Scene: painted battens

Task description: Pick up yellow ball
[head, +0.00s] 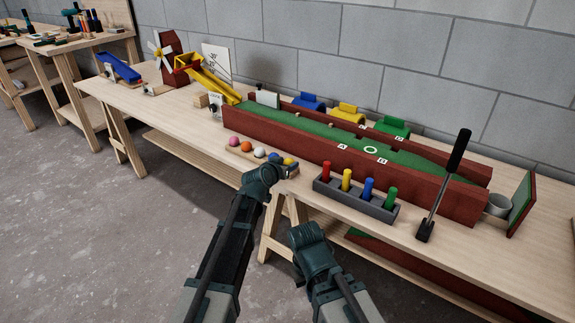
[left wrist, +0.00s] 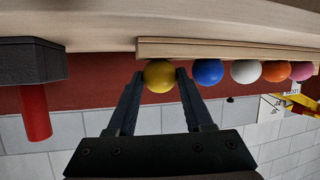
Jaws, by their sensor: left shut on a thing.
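The yellow ball (left wrist: 159,76) is between the two fingertips of my left gripper (left wrist: 158,80), which is shut on it. It is by the edge of the wooden ball rack (left wrist: 220,47), at the end of the row beside the blue ball (left wrist: 208,72). I cannot tell whether it still touches the rack. In the head view my left gripper (head: 286,169) is at the right end of the rack and mostly covers the yellow ball. My right arm is folded low in the middle of the head view; its fingers do not show.
White (head: 260,152), orange (head: 246,148) and pink (head: 234,141) balls sit along the rack. A grey holder (head: 352,203) with coloured pegs stands close on the right. The red-walled green course (head: 345,150) runs behind. A putter (head: 446,185) stands at the right.

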